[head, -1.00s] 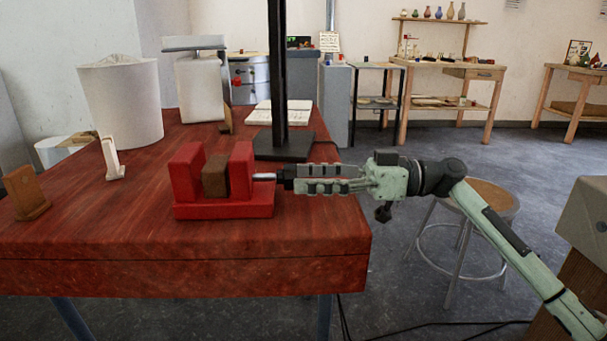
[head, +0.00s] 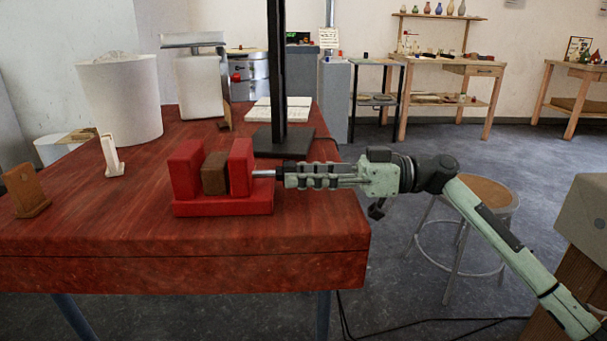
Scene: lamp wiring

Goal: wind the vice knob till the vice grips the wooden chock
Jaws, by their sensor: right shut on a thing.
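The red vice (head: 222,208) stands on the red workbench. The brown wooden chock (head: 215,174) sits upright between its two red jaws. A thin gap may show between the chock and the right jaw (head: 241,167), but I cannot tell if they touch. A pale metal screw (head: 263,173) comes out of the right jaw. My right gripper (head: 286,172) reaches in level from the right and is shut on the vice knob at the end of this screw. The fingers mostly hide the knob. My left gripper is not in view.
A black post on a dark base (head: 283,145) stands just behind the vice. A white bin (head: 120,100), a small white stand (head: 111,157) and a wooden stand (head: 26,190) are to the left. The bench front (head: 180,270) is clear. A stool (head: 480,195) stands right of it.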

